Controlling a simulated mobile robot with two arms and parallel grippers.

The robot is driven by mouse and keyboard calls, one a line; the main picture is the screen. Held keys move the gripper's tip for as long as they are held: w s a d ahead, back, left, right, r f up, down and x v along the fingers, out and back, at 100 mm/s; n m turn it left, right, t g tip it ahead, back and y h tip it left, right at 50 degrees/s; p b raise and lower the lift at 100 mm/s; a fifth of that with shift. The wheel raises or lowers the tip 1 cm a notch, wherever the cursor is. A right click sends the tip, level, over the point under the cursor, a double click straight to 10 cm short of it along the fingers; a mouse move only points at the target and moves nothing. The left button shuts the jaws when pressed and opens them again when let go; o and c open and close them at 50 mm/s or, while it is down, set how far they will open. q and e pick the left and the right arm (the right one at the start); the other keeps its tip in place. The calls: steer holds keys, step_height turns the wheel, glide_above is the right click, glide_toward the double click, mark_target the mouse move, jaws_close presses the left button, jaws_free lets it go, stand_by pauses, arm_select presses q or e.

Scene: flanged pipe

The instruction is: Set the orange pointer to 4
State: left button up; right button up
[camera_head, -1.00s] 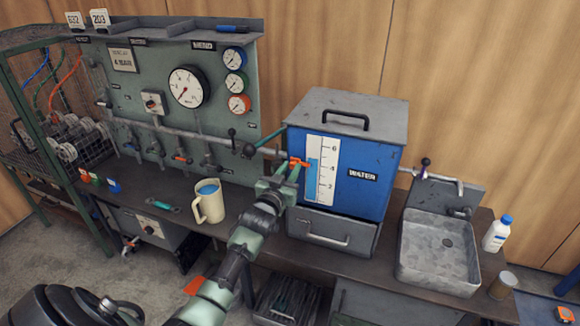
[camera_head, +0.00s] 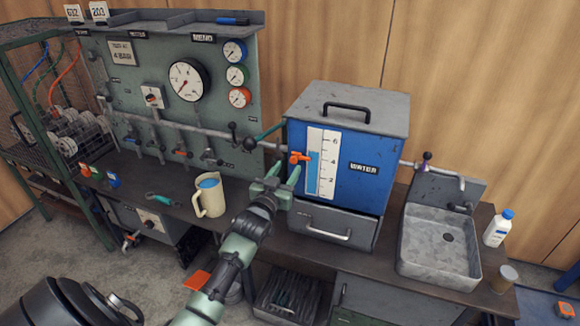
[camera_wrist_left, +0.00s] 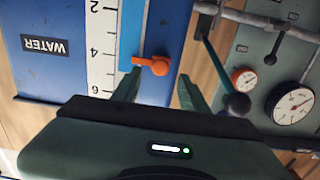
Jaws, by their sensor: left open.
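The blue water tank (camera_head: 362,190) has a white scale (camera_head: 328,165) marked 2, 4 and 6 on its front. The orange pointer (camera_head: 299,157) sits at the scale's left edge, near or slightly above the 4. In the left wrist view, where the scale appears upside down, the pointer (camera_wrist_left: 152,65) lies a little to the 6 side of the 4. My left gripper (camera_head: 283,172) is open and empty, just short of the pointer. In the wrist view its fingertips (camera_wrist_left: 160,80) straddle the pointer's line, apart from it. My right gripper is not in view.
A valve lever (camera_wrist_left: 218,75) and pipe are close beside the tank. A cream jug (camera_head: 209,197) stands on the bench left of my left arm. The gauge panel (camera_head: 135,110) is behind it. A sink (camera_head: 440,240) and white bottle (camera_head: 497,228) are at the right.

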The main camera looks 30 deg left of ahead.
arm_select(q)
steer(key=v, duration=0.4)
stand_by(0.4)
steer(key=s+d+f+m+g+h, duration=0.1)
steer(key=s+d+f+g, duration=0.1)
steer(key=f, duration=0.7)
steer(key=s+d+f+g, duration=0.1)
steer(key=d+f+g, duration=0.1)
steer(key=f, duration=0.8)
steer(key=s+d+f+m+g+h, duration=0.1)
steer(key=s+d+f+g, duration=0.15)
steer(key=s+f, duration=0.6)
steer(key=s+d+f+g+h, duration=0.15)
steer(key=s+d+f, duration=0.3)
steer(key=f, duration=0.75)
steer(key=s+d+f+m+g, duration=0.1)
steer(key=s+f, duration=0.4)
steer(key=s, duration=0.7)
steer(key=s+d+f+m+g, duration=0.1)
steer(key=s+d+f+g, duration=0.2)
steer(key=s, duration=0.9)
steer(key=s+d+f+m+g, duration=0.1)
steer(key=s+f+g, duration=0.3)
steer(key=s+f, duration=0.5)
steer(key=s+d, duration=0.1)
steer(key=s, duration=0.2)
steer(key=shift+d+g, duration=0.15)
steer(key=shift+g, duration=0.15)
steer(key=shift+f+h, duration=0.1)
steer(key=shift+h, duration=0.15)
